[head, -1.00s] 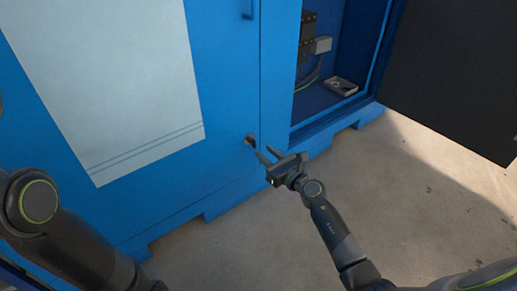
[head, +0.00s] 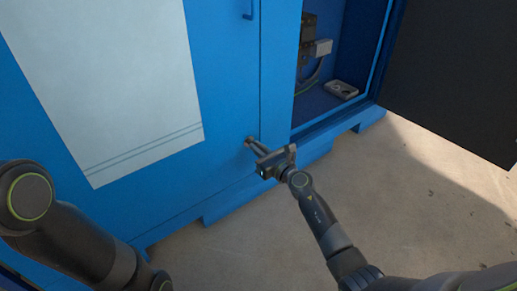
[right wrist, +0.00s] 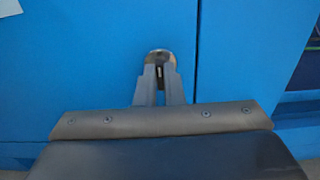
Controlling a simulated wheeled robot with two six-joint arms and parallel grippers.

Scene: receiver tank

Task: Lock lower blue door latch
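The lower latch (right wrist: 160,55) is a small round metal fitting near the right edge of the blue door (head: 225,100). It also shows in the head view (head: 249,140), mostly covered by my fingers. My right gripper (head: 256,147) is at the latch, with its fingers drawn together. In the right wrist view, the fingers (right wrist: 160,76) close around the latch's dark handle, and only a narrow slot shows between them. The handle's exact angle is hidden by the fingers. My left gripper is out of view.
An open cabinet bay (head: 345,50) with a dark open door (head: 455,70) is to the right. Bare concrete floor (head: 410,200) lies in front.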

